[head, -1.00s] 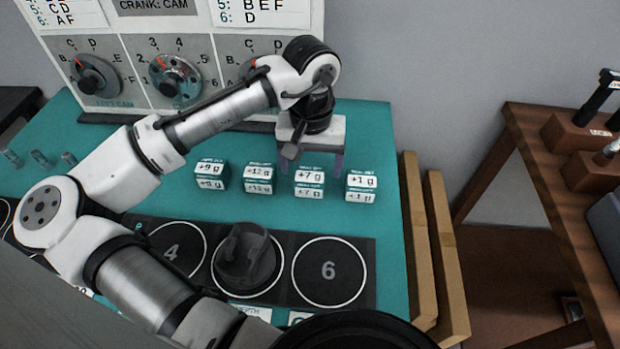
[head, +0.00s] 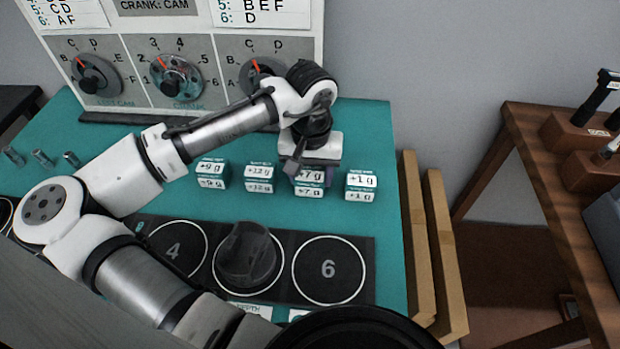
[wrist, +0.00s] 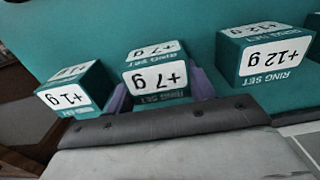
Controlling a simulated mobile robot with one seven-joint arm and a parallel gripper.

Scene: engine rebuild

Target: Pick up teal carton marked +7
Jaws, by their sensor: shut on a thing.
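The teal carton marked +7 g (head: 309,188) stands on the teal bench top in a row of similar cartons. It also shows in the wrist view (wrist: 156,78), with a purple finger on each side of it. My gripper (head: 311,178) is lowered over this carton from behind and is shut on it. The gripper partly hides the carton's top in the head view. The carton appears to be still at the height of its neighbours.
Beside it stand cartons marked +12 g (head: 259,178), +9 g (head: 212,175) and +1 g (head: 361,186), with narrow gaps. In front lies a black mat (head: 284,292) with numbered circles and a dark part. A dial board (head: 210,60) stands behind.

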